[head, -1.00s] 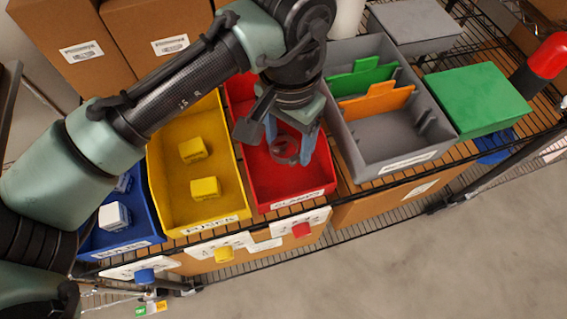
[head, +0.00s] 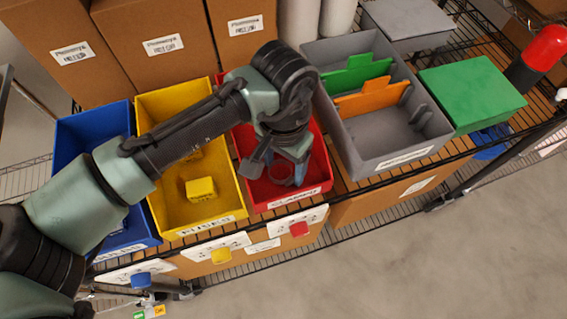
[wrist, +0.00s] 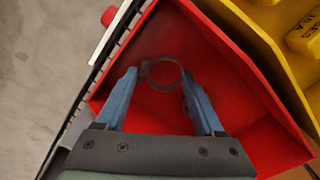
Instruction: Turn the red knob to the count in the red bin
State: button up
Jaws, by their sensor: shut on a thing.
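The red bin (head: 323,160), labelled CLAMPS, stands between the yellow and grey bins. My gripper (wrist: 160,78) is down inside it, with its blue fingers shut on a dark ring-shaped clamp (wrist: 164,87). The clamp also shows between the fingers in the head view (head: 281,172). I cannot tell whether it touches the bin floor. I see no other clamp in the visible part of the bin; my arm hides some of it. The red knob (head: 299,229) sits on a white plate below the bin's front. Its markings are too small to read.
The yellow bin (head: 236,190) holds yellow blocks, one (head: 201,189) clear. A blue bin (head: 150,225) is farther left, partly behind my arm. A grey bin (head: 442,128) with green and orange dividers is right. A yellow knob (head: 221,255) and blue knob (head: 141,280) sit left of the red one.

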aim_at(281, 169)
jog(key=shift+f, duration=0.3)
jog(key=shift+f, duration=0.1)
jog(key=o, duration=1.3)
jog(key=shift+f, duration=0.1)
jog(key=shift+f+b, duration=0.15)
jog(key=shift+b, duration=0.5)
jog(key=r+p, duration=0.1)
jog(key=r, duration=0.5)
jog(key=r+p, duration=0.1)
jog(key=r, duration=0.6)
jog(key=shift+w+a+r, duration=0.1)
jog(key=shift+a+r, duration=0.05)
jog(key=shift+a, duration=0.05)
